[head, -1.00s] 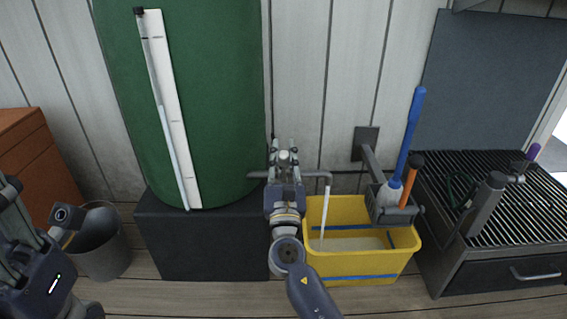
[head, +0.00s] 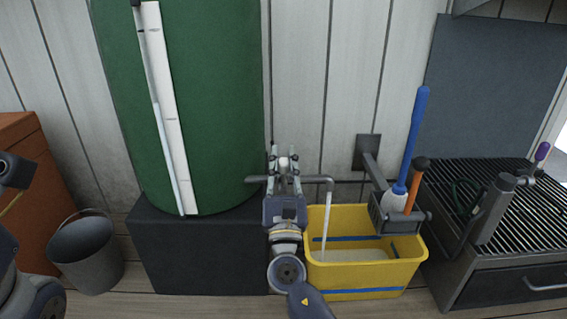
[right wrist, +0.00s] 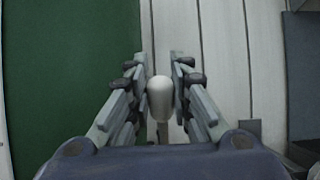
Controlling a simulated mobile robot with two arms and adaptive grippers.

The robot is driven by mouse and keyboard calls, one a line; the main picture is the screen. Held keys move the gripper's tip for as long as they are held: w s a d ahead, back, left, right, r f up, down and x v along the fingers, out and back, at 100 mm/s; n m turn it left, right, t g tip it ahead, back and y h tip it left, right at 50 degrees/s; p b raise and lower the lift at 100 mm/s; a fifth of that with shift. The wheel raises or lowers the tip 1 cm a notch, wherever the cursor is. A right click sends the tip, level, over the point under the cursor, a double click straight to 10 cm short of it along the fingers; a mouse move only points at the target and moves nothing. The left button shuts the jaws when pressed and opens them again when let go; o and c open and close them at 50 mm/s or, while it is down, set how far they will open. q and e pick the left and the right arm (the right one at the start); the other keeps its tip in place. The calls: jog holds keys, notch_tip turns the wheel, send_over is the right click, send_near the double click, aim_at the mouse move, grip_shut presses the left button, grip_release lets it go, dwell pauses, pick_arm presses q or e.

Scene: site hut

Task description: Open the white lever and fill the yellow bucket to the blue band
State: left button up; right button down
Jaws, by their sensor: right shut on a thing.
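The white lever's knob (right wrist: 161,98) stands between the fingers of my right gripper (head: 284,165), which is shut on it. The lever is on the pipe by the green tank (head: 215,110). A pale water stream (head: 327,220) falls from the spout (head: 329,181) into the yellow bucket (head: 412,270). Cloudy water (head: 350,255) lies in the bucket, its surface a little below the blue band (head: 340,239) on the inner back wall. Another blue stripe (head: 360,292) runs along the outside front. Only parts of my left arm show at the left edge; its fingers are out of frame.
A sight tube (head: 166,140) with a white scale is on the tank, above a black plinth (head: 200,255). A grey pail (head: 85,260) stands left on the floor. A holder (head: 395,222) with blue- and orange-handled tools overhangs the bucket's right. A slatted bench (head: 505,270) stands right.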

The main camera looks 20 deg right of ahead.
jog(key=c, duration=1.4)
grip_release()
jog(key=shift+s+f, duration=0.1)
jog(key=v, duration=1.2)
